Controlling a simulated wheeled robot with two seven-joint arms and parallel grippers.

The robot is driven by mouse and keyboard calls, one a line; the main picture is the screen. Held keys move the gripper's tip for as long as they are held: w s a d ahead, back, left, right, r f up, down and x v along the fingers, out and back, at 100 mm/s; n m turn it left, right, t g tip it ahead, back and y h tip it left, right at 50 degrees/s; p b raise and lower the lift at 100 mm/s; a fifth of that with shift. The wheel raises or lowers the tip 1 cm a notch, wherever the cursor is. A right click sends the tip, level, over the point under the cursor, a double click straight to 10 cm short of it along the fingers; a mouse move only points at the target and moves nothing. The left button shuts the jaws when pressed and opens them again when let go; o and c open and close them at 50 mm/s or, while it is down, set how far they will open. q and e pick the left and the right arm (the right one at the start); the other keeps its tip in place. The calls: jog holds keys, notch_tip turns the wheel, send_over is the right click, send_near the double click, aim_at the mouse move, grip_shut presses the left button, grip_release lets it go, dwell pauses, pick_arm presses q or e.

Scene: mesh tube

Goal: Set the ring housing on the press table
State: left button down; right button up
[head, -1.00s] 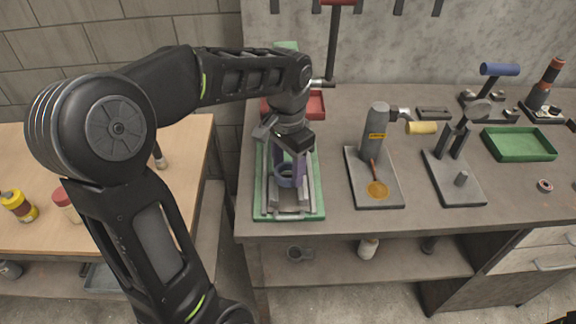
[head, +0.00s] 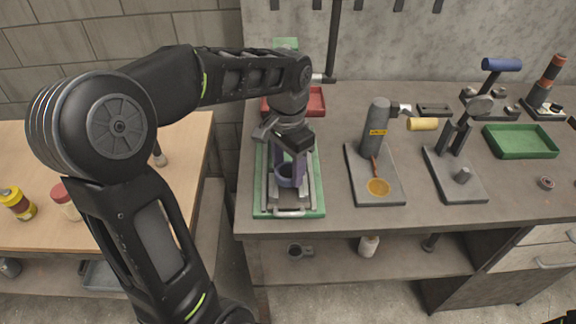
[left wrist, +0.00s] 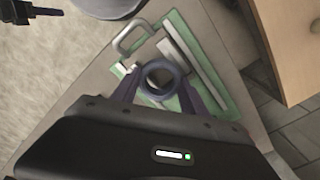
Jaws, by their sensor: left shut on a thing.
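The ring housing (head: 290,181) is a purple-grey ring, held upright with its round opening facing up. My left gripper (head: 289,164) is shut on it, with a finger on either side. The ring (left wrist: 160,64) also shows between the fingertips of my left gripper (left wrist: 162,88) in the left wrist view. Below it is the press fixture, a green base (head: 262,206) with grey rails and a front handle (head: 289,213). The grey table part between the rails is mostly hidden by the ring and gripper. I cannot tell whether the ring touches it.
A grey cylinder stand (head: 376,135) and a stand with a blue-handled lever (head: 502,65) are to the right. A red tray (head: 316,103) lies behind my gripper, and a green tray (head: 520,142) at far right. A wooden table (head: 100,140) is at left.

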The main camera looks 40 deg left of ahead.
pick_arm(q)
jog(key=shift+f+b, duration=0.65)
jog(key=shift+f, duration=0.4)
dwell(1.5)
dwell(1.0)
jog(key=c, duration=0.5)
grip_release()
notch_tip(320, 180, up, 8)
jog(key=shift+f, duration=0.1)
dwell(0.6)
